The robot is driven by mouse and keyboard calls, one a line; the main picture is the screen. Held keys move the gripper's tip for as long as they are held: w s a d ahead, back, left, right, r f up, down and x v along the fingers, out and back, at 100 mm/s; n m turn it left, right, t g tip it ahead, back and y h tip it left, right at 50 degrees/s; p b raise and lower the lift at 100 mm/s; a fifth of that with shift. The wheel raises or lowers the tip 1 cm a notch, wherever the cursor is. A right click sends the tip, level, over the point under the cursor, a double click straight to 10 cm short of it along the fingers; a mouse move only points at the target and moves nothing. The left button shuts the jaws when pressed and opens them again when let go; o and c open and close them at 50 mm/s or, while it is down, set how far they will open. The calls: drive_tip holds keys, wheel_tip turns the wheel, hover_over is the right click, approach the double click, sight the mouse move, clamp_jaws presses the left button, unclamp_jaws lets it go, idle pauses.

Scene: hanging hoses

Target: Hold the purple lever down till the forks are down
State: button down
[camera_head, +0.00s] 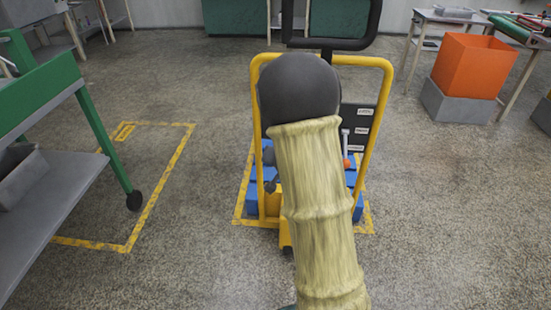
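A pallet-truck-like lifter with a yellow frame (378,110) and a black handle loop (372,25) stands ahead of me. A black panel (358,118) with several white labels is on its right side. A thin grey lever (345,138) and an orange knob (347,163) show beside the panel. No purple lever can be made out. My sleeved arm covers the middle of the lifter, and my gripper is hidden behind it. Small dark grey parts show left of the arm, and I cannot tell what they belong to. Blue parts (357,205) show low down; the forks cannot be made out.
The lifter stands in a yellow floor marking (239,205). Another marked rectangle (145,215) lies empty at left, partly behind a green-framed cart (105,140). An orange bin (473,66) on a grey block (460,105) stands at right. The floor at lower right is clear.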

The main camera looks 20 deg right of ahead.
drive_tip(key=shift+s+a+f, duration=0.1)
drive_tip(key=shift+a+f, duration=0.1)
drive_tip(key=shift+f, duration=0.2)
idle(0.8)
drive_tip(key=shift+s+d, duration=0.1)
drive_tip(key=shift+w+d+r, duration=0.2)
drive_tip(key=shift+r, duration=0.15)
idle(1.5)
